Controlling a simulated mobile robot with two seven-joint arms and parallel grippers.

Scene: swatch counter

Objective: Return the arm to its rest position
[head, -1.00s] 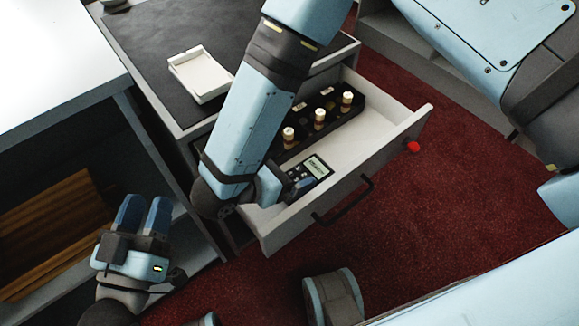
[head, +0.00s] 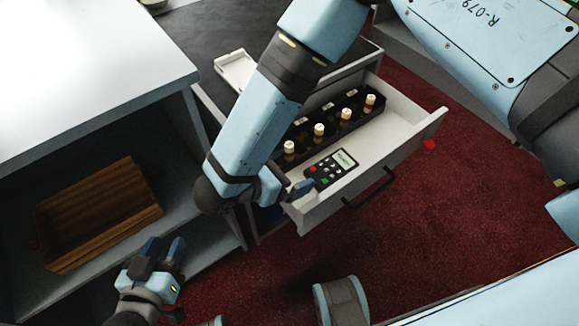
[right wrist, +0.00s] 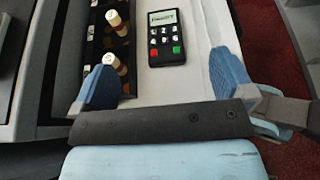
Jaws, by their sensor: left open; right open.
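My right arm reaches down across the middle of the head view. Its gripper (head: 298,188) is partly hidden by the wrist, at the near left corner of an open white drawer (head: 408,122). In the right wrist view its two blue fingers (right wrist: 165,82) are spread wide with nothing between them but drawer floor and part of a keypad device. That black device (head: 331,168) lies in the drawer, apart from the fingers. My left gripper (head: 165,252) is open and empty at the lower left, in front of the open cabinet.
A white tray (head: 234,70) lies on the dark counter top. A wooden box (head: 98,213) sits in the cabinet. Red floor (head: 400,230) is clear in front.

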